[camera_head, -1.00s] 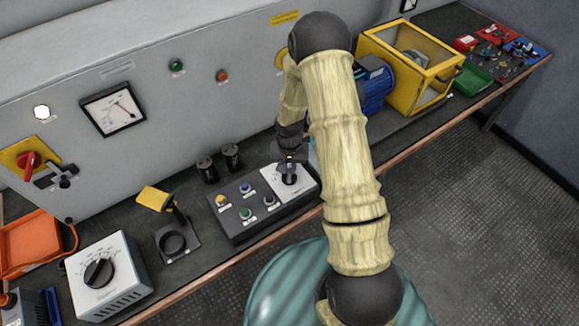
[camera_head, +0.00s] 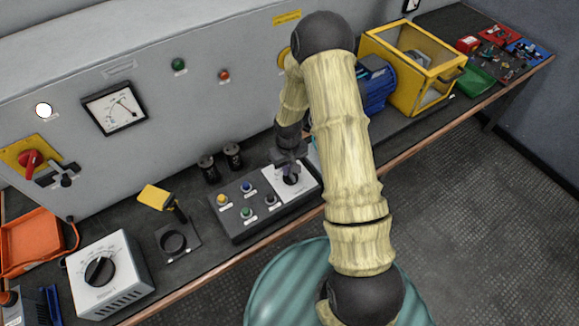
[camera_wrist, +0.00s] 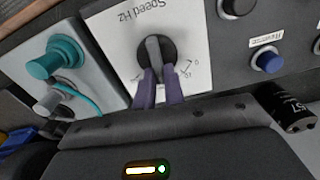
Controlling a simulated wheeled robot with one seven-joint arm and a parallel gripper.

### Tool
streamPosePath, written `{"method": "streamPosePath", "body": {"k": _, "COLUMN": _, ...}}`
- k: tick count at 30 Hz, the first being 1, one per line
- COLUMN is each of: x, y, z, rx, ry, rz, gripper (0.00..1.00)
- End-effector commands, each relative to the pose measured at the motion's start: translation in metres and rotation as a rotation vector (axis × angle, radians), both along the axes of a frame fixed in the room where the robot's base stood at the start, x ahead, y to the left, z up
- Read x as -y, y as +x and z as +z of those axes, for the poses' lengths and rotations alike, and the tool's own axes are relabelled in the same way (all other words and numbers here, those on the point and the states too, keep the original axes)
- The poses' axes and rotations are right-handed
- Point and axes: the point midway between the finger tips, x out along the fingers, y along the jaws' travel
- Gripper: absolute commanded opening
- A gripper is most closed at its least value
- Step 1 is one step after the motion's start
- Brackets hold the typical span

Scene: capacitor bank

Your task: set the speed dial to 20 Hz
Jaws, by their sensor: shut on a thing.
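The speed dial is a round black knob (camera_wrist: 155,48) with a grey raised grip bar, on a white plate (camera_wrist: 198,22) marked "Speed Hz", upside down in the wrist view. My gripper (camera_wrist: 157,76) has its two purple fingers closed on the near end of the grip bar. The fingers hide part of the scale, and most of its figures are too small to read. In the head view the dial (camera_head: 291,179) sits at the right end of the dark control box (camera_head: 238,228), with my gripper (camera_head: 289,167) over it from behind.
Several coloured push buttons sit left of the dial, including a blue one (camera_head: 246,187). Two black cylinders (camera_head: 220,163) stand behind the box. A grey unit with a teal knob (camera_wrist: 45,62) is close beside the plate in the wrist view. A yellow-framed guard (camera_head: 410,65) stands farther right.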

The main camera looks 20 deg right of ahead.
Motion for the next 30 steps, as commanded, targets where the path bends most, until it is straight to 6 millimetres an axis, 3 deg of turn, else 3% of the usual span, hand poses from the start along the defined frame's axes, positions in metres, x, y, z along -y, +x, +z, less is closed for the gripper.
{"method": "streamPosePath", "body": {"k": 12, "x": -0.0037, "y": -0.0012, "z": 0.0007, "rx": 0.0, "ry": 0.0, "rz": 0.261, "gripper": 0.0}}
{"method": "streamPosePath", "body": {"k": 29, "x": -0.0042, "y": -0.0012, "z": 0.0006, "rx": 0.001, "ry": 0.0, "rz": 0.306, "gripper": 0.0}}
{"method": "streamPosePath", "body": {"k": 30, "x": -0.0042, "y": -0.0012, "z": 0.0006, "rx": 0.001, "ry": 0.0, "rz": 0.306, "gripper": 0.17}}
